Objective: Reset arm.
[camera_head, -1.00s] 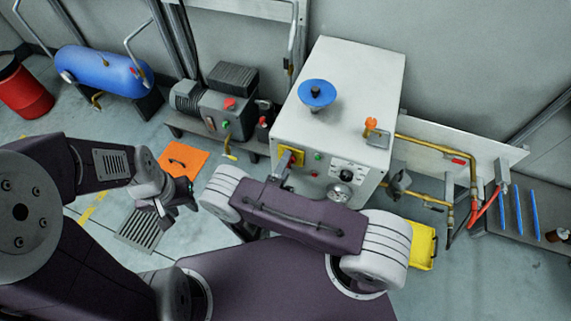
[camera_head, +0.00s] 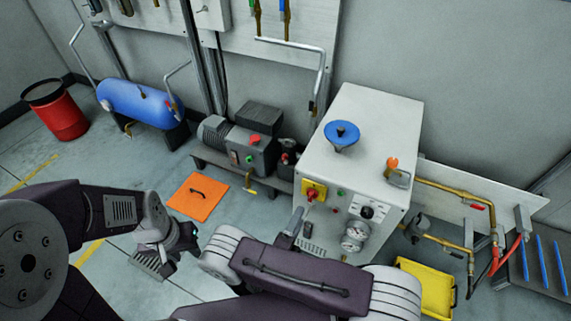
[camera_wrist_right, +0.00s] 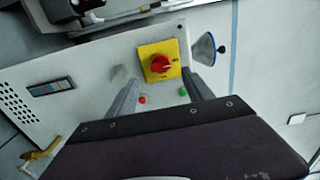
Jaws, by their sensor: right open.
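My right arm crosses the front of the white cabinet (camera_head: 375,125), and its gripper (camera_head: 292,230) is mostly hidden behind my arm link in the head view. In the right wrist view the two fingers of this gripper (camera_wrist_right: 157,78) stand apart with nothing held. The red rotary switch (camera_wrist_right: 160,64) on its yellow plate shows beyond and between them. The switch also shows in the head view (camera_head: 313,192). My left gripper (camera_head: 165,262) hangs low over the floor at the left, near a floor grate; its jaw opening is unclear.
An orange panel (camera_head: 197,197) lies on the floor. Behind are a pump (camera_head: 250,145), a blue tank (camera_head: 140,103) and a red drum (camera_head: 58,112). Brass pipes (camera_head: 450,195) and a yellow bin (camera_head: 428,290) are right of the cabinet.

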